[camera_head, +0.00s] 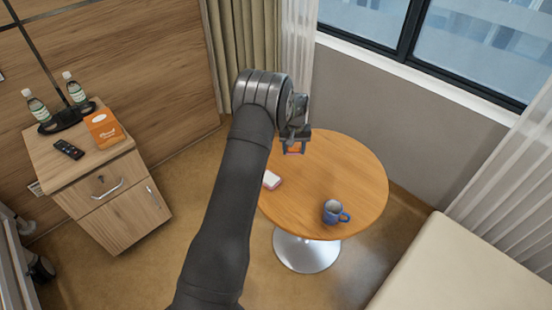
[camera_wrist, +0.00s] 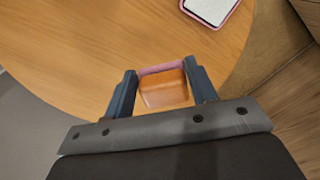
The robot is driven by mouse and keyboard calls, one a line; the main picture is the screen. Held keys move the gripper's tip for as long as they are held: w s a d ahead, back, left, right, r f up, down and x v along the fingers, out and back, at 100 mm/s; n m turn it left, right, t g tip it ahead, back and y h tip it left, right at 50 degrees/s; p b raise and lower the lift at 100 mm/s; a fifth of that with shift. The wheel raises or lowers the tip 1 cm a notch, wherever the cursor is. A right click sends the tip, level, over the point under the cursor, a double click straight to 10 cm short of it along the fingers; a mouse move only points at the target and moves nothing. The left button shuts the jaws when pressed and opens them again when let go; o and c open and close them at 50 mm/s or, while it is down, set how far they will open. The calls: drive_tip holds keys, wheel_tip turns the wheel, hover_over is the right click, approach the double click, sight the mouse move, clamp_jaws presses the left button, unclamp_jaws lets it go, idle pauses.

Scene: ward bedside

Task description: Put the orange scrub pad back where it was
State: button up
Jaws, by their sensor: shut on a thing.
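The orange scrub pad (camera_wrist: 163,92) is a small orange block with a pinkish far edge, between the two fingers of my gripper (camera_wrist: 161,84) in the wrist view. My gripper is shut on it. In the head view my gripper (camera_head: 294,141) is at the far left part of the round table (camera_head: 352,172), with a bit of the orange pad (camera_head: 293,151) showing under the fingers. I cannot tell whether the pad touches the tabletop or is held just above it.
A blue mug (camera_head: 333,211) stands near the front edge. A bedside cabinet (camera_head: 110,185) holds bottles, an orange box and a remote.

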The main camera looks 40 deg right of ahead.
drive_tip(key=shift+s+d, duration=0.55)
drive_tip(key=shift+s, duration=0.1)
drive_tip(key=shift+d+f, duration=0.15)
drive_tip(key=w+f, duration=0.2)
drive_tip(key=w, duration=0.1)
drive_tip(key=w+f, duration=0.2)
drive_tip(key=w, duration=0.2)
drive_tip(key=w+a+f, duration=0.1)
drive_tip(key=w+f, duration=0.1)
drive_tip(key=w, duration=0.2)
drive_tip(key=shift+f, duration=2.35)
drive_tip(key=shift+f, duration=0.1)
drive_tip(key=o, duration=0.5)
drive_tip(key=shift+f, duration=0.1)
drive_tip(key=o, duration=0.4)
drive_tip(key=shift+o, duration=0.2)
